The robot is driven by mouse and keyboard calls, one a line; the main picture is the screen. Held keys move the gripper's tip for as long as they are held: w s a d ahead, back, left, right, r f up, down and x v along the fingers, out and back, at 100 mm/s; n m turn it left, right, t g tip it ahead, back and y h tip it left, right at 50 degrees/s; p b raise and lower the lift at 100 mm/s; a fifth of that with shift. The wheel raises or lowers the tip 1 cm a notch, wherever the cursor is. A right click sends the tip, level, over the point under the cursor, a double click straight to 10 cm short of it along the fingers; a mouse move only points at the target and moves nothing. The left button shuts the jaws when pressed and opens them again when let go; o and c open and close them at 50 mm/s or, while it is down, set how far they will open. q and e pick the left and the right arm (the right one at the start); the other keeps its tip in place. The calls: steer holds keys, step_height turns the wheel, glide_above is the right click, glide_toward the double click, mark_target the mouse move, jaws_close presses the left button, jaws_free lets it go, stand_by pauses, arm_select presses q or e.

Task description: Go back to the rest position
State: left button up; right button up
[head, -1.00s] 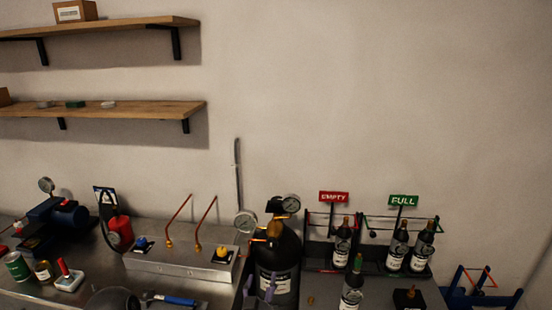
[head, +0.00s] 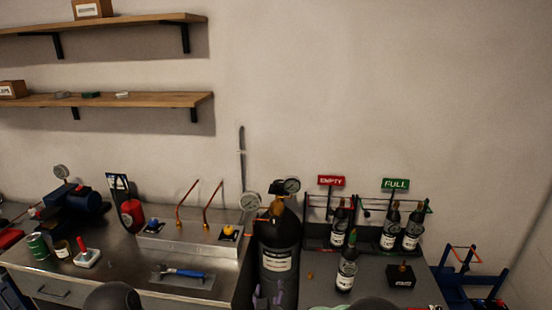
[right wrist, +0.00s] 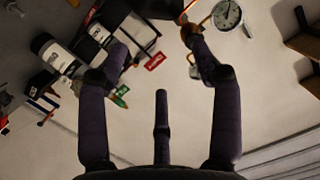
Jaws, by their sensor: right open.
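My right gripper (head: 269,294) shows only as dark purple fingertips at the bottom edge of the head view, in front of the black gas cylinder (head: 279,235). My left gripper is not in view.
The steel bench (head: 120,285) carries a manifold box with copper tubes. One bottle (head: 347,268) stands in front. Two shelves (head: 150,100) hang upper left. The wall above is clear.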

steer(key=s+d+f+g+y, duration=0.1)
steer(key=s+d+f+g, duration=0.2)
steer(key=f, duration=0.4)
steer(key=s+d+f+n+g+y, duration=0.1)
steer(key=s+d+f+g, duration=0.15)
steer(key=f, duration=0.35)
steer(key=s+d+f+g, duration=0.2)
steer(key=s+f, duration=0.2)
steer(key=f, duration=0.3)
steer(key=s+d+f+g+y, duration=0.1)
steer(key=s+f+g, duration=0.3)
steer(key=s, duration=0.6)
steer(key=s+d+f+g+y, duration=0.1)
steer(key=s+f+g, duration=0.3)
steer(key=s, duration=0.6)
steer(key=shift+s+d+y, duration=0.3)
steer(key=shift+s+d, duration=0.05)
steer(key=shift+d, duration=0.55)
